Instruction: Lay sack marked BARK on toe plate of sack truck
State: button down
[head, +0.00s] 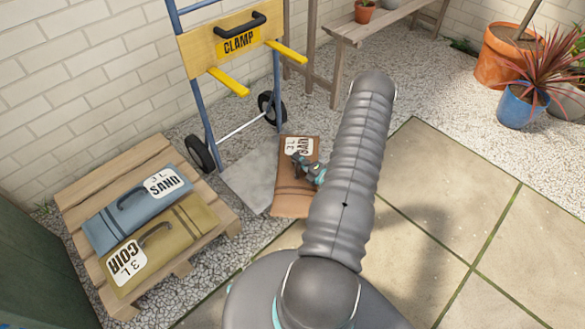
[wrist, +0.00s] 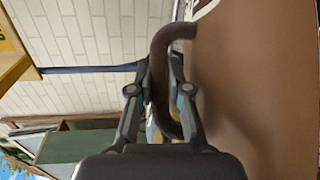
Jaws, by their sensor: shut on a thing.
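The brown sack (head: 292,203) has a white label with upside-down, partly hidden lettering. Its dark handle (wrist: 161,45) is between the fingers of my gripper (head: 304,168), which is shut on it. The wrist view shows the fingers on either side of the handle and the brown sack face (wrist: 255,90) at the right. The grey toe plate (head: 243,182) lies at the foot of the blue sack truck (head: 203,95). The sack overlaps the plate's right part in the head view; I cannot tell whether it touches it. My arm hides the sack's lower right.
A wooden pallet (head: 88,188) at left holds the blue SAND sack (head: 107,224) and the olive COIR sack (head: 185,217). The truck's yellow CLAMP board (head: 205,50) has two prongs above the plate. A wooden bench (head: 375,27) stands behind. Paving at right is clear.

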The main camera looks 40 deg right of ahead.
aim_at(293, 168)
jog(key=shift+w+a+f, duration=0.25)
jog(key=shift+w+f, duration=0.05)
jog(key=shift+w, duration=0.25)
jog(key=shift+w+a+f, duration=0.25)
jog(key=shift+w+f, duration=0.05)
jog(key=shift+w, duration=0.2)
jog(key=shift+f, duration=2.05)
jog(key=shift+f+b, duration=0.15)
jog(key=shift+b, duration=0.2)
jog(key=c, duration=1.1)
grip_release()
